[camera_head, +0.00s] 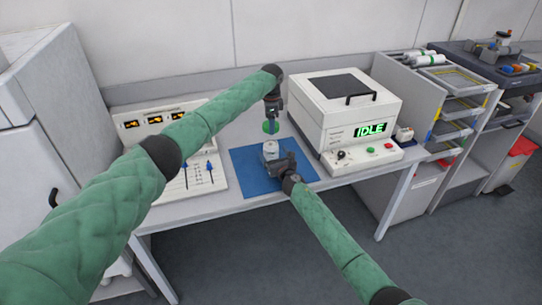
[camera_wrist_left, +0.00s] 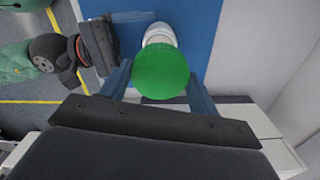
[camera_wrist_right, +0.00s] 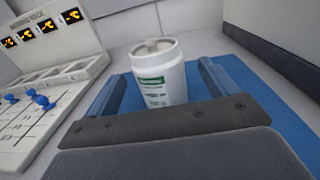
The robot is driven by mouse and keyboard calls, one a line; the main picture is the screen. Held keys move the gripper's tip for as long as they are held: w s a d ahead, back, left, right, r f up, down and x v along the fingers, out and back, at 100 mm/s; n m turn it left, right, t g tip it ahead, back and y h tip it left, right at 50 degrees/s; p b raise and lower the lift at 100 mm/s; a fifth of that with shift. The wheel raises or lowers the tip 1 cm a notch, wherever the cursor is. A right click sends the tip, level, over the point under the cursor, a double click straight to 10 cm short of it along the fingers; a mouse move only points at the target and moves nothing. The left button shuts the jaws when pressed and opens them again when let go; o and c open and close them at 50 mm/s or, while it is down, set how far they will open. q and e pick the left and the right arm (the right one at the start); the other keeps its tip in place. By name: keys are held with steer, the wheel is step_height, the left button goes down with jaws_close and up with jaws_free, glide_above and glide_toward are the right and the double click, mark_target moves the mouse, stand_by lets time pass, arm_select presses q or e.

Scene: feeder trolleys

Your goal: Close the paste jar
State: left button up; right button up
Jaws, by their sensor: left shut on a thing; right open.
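The white paste jar (camera_head: 270,148) stands upright and open on the blue mat (camera_head: 246,178). In the right wrist view the jar (camera_wrist_right: 160,76) shows a green label and pale contents at its mouth. My left gripper (camera_head: 271,118) is shut on the green lid (camera_head: 271,127) and holds it above the jar, apart from it. In the left wrist view the lid (camera_wrist_left: 161,71) partly hides the jar (camera_wrist_left: 159,34). My right gripper (camera_wrist_right: 158,90) is open, with a finger on either side of the jar; whether they touch it I cannot tell.
A white machine (camera_head: 345,117) reading IDLE stands right of the mat. A control panel (camera_head: 170,150) with blue levers stands at the left. A shelf unit with trays (camera_head: 445,130) is further right.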

steer(key=shift+x, duration=1)
steer(key=c, duration=1.5)
arm_select(q)
steer(key=shift+f, duration=2.45)
